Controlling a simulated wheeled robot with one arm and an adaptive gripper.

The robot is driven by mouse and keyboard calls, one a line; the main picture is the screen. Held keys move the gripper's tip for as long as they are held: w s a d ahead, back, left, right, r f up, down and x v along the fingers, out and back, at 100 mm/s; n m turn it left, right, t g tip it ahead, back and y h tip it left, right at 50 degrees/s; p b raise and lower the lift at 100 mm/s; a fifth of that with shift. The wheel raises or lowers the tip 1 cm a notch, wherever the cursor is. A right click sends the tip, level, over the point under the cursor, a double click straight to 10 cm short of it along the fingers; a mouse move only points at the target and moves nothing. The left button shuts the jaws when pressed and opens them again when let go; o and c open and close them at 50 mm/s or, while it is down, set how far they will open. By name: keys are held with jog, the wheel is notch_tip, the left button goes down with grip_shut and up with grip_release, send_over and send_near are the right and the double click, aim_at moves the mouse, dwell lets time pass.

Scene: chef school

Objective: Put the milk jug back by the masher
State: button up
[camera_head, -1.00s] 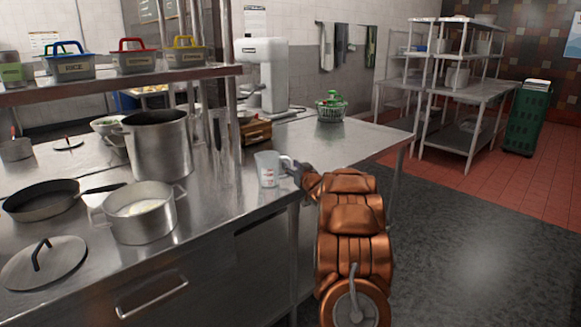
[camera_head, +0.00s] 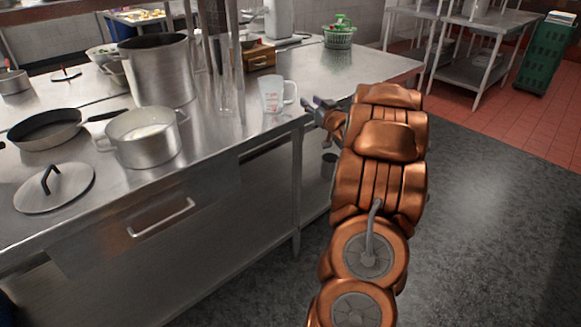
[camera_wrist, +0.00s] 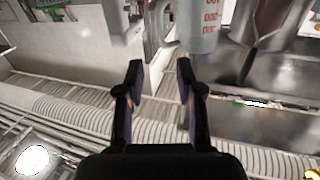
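The milk jug (camera_head: 271,96), a pale see-through jug with red markings, stands upright on the steel counter near its front edge. Its handle points right, towards my gripper (camera_head: 312,103). My gripper is just right of the handle, with a small gap between them. In the wrist view the jug (camera_wrist: 197,28) shows at the top, beyond the fingertips. My gripper's two fingers (camera_wrist: 157,66) are spread there with nothing between them. I cannot make out a masher in either view.
A tall pot (camera_head: 157,72), a smaller pot (camera_head: 145,146), a frying pan (camera_head: 45,130) and a lid (camera_head: 54,188) stand left of the jug. A wooden box (camera_head: 259,57) and green basket (camera_head: 339,37) are behind it. The counter (camera_head: 350,72) is bare to its right.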

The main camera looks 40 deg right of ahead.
jog(key=s+a+f+g, duration=0.2)
jog(key=s+a+g, duration=0.15)
jog(key=a, duration=0.55)
jog(key=s+a+f+g, duration=0.2)
jog(key=a+g, duration=0.2)
jog(key=a, duration=0.5)
jog(key=s+a+f+g, duration=0.1)
jog(key=s+a+g, duration=0.2)
jog(key=a, duration=0.6)
jog(key=s+a+f+n+g+y, duration=0.1)
jog(key=s+a+g, duration=0.3)
jog(key=s+a, duration=0.7)
jog(key=s+a+f+n+g+y, duration=0.2)
jog(key=s+a+g+y, duration=0.2)
jog(key=s+a, duration=0.8)
jog(key=s, duration=0.7)
jog(key=shift+f+n+g, duration=0.2)
jog(key=shift+n+g, duration=0.1)
jog(key=shift+g, duration=0.05)
jog(key=shift+a, duration=0.1)
notch_tip(320, 180, up, 10)
jog(key=p, duration=1)
jog(key=shift+r, duration=0.15)
